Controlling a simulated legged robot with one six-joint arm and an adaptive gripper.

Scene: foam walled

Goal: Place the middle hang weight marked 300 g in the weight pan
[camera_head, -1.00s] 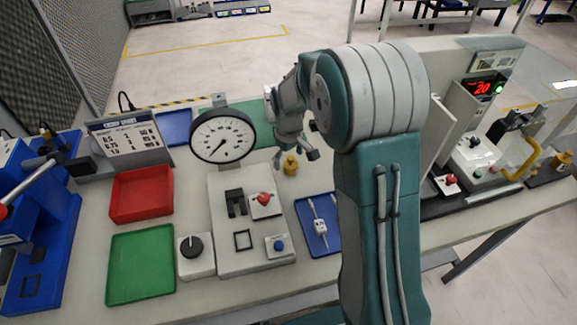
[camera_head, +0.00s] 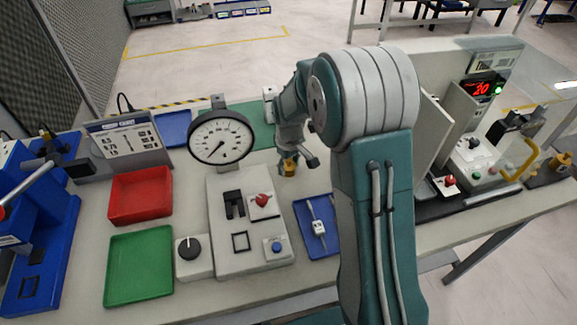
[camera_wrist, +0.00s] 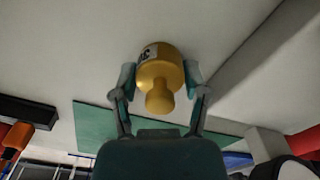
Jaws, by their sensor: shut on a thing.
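A yellow, brass-like hang weight (camera_head: 289,168) with a narrower knob is between the fingers of my gripper (camera_head: 294,161), right of the dial gauge. In the wrist view the weight (camera_wrist: 160,68) shows a dark-lettered label on its side, only partly readable. There my gripper (camera_wrist: 160,86) is shut on it, one finger on each side. I cannot tell whether the weight still touches the bench. Another yellow piece (camera_head: 561,160) is at the far right. I cannot make out a weight pan with certainty.
The dial gauge (camera_head: 221,137) stands close left of my gripper, behind a grey base with a red knob (camera_head: 262,199). A blue tray (camera_head: 305,212) lies in front. A red tray (camera_head: 140,212) and a green tray (camera_head: 138,284) lie left. A grey panel (camera_head: 433,138) stands right.

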